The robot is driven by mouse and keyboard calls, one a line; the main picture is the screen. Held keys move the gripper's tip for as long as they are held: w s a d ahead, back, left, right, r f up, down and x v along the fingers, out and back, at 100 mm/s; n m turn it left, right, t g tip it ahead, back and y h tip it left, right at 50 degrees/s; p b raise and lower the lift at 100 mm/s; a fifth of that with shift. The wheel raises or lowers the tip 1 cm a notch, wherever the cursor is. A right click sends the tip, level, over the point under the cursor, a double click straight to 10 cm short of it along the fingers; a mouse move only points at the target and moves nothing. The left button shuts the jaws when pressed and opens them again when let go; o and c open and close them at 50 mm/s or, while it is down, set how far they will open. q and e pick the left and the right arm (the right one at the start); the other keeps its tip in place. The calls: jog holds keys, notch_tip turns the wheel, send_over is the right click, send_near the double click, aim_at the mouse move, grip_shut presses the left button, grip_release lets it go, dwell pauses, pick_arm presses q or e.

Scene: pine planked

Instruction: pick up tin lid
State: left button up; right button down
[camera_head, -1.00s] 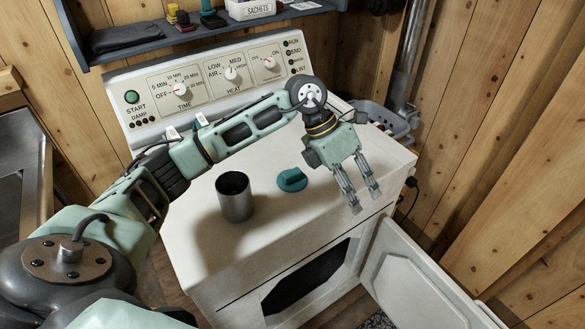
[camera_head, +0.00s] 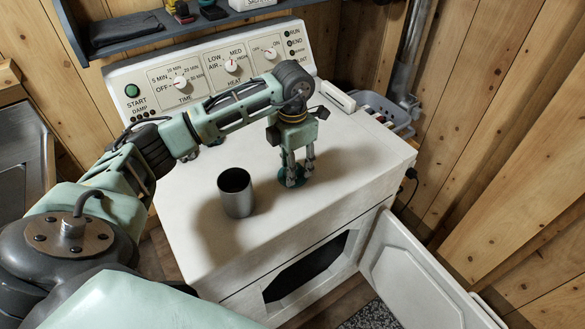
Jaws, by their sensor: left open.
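The tin lid (camera_head: 282,181), a teal disc with a raised grip, lies on the white top of the dryer. My left gripper (camera_head: 297,179) points down over it with its fingers on either side of the lid's grip. The fingers are open and hide much of the lid; I cannot tell whether they touch it. The open metal tin (camera_head: 238,198) stands upright to the left of the lid, apart from it. My right gripper is not in view.
The dryer top (camera_head: 345,175) is clear to the right of the lid. The control panel (camera_head: 205,72) rises behind it, under a blue shelf (camera_head: 140,45). The dryer door (camera_head: 415,275) hangs open at the front right. A grey basket (camera_head: 375,108) is at the back right.

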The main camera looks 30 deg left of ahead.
pick_arm(q)
jog(key=shift+f, duration=0.15)
grip_shut()
dwell(0.4)
